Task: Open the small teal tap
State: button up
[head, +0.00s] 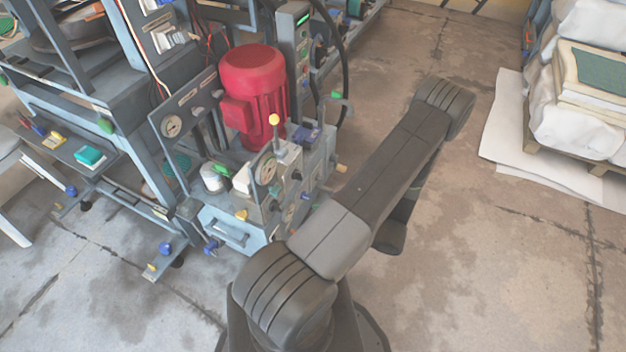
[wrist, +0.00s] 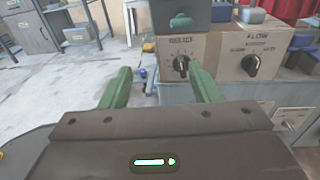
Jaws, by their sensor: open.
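A small teal-green tap-like piece (wrist: 180,20) sits on a dark block at the top of the wrist view, above a beige panel (wrist: 190,55) with a black knob (wrist: 181,63). I cannot tell for certain that it is the small teal tap. My gripper (wrist: 158,88) is open and empty, its two green fingers apart in front of the panel. The teal piece shows above the gap, beyond the fingertips, with no visible contact. In the head view the gripper is hidden behind my arm.
A red motor (head: 254,85) stands on the press unit, beside a gauge (head: 265,168) and a yellow-knobbed lever (head: 274,120). A second black knob (wrist: 251,65) is right of the first. A wrapped stack (head: 585,110) stands at right. The floor between is clear.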

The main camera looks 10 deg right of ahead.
aim_at(280, 191)
jog(key=w+a, duration=0.3)
jog(key=w+a+r+t, duration=0.1)
jog(key=w+a, duration=0.2)
jog(key=w+a+m+t, duration=0.1)
jog(key=w+a, duration=0.2)
jog(key=shift+w+r, duration=0.3)
jog(key=shift+r, duration=0.1)
jog(key=c, duration=1)
